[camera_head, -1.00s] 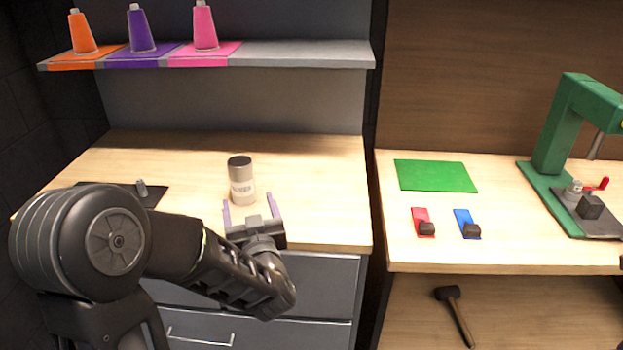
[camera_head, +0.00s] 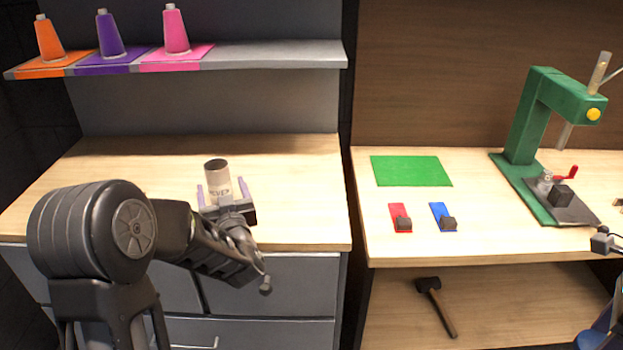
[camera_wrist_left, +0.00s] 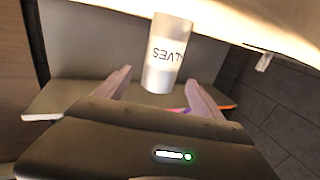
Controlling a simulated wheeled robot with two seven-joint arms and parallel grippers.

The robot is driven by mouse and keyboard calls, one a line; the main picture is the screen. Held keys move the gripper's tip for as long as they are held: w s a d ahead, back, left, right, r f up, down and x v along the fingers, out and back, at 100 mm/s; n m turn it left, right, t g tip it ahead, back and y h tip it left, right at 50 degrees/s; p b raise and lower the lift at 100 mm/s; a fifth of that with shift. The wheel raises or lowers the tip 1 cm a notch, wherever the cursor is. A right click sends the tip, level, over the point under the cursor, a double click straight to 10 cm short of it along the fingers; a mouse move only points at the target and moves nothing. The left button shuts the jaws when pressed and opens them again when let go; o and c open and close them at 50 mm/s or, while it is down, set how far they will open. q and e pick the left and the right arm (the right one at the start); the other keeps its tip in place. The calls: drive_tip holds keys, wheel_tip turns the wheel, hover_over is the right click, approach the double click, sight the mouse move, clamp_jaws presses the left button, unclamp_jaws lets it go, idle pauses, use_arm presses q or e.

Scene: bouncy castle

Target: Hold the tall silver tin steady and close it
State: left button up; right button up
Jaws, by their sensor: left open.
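The tall silver tin (camera_head: 217,180) stands upright on the left wooden worktop, with dark lettering on its pale label. Its round top looks dark; I cannot tell from here whether that is an opening or a lid. My left gripper (camera_head: 223,190) is open, its pale purple fingers reaching to either side of the tin's lower part. In the left wrist view the tin (camera_wrist_left: 167,55) stands between and just beyond the spread fingers (camera_wrist_left: 157,88), with a gap at each side. I see no separate lid for it.
A shelf (camera_head: 280,54) above holds orange (camera_head: 48,40), purple (camera_head: 110,36) and pink (camera_head: 176,32) cones. The right bench has a green mat (camera_head: 411,170), red (camera_head: 400,217) and blue (camera_head: 442,215) plates, and a green press (camera_head: 525,120). A hammer (camera_head: 437,305) lies below. The worktop right of the tin is clear.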

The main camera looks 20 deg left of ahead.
sight(219, 180)
use_arm(q)
drive_tip(key=x, duration=0.4)
drive_tip(key=shift+a+p, duration=0.1)
drive_tip(key=shift+p, duration=0.2)
use_arm(e)
drive_tip(key=shift+r, duration=0.4)
use_arm(q)
drive_tip(key=shift+r, duration=0.1)
drive_tip(key=c, duration=1.6)
drive_tip(key=shift+o, duration=0.2)
drive_tip(key=shift+r, duration=0.1)
use_arm(e)
drive_tip(key=shift+r, duration=0.25)
use_arm(q)
wheel_tip(219, 180, up, 10)
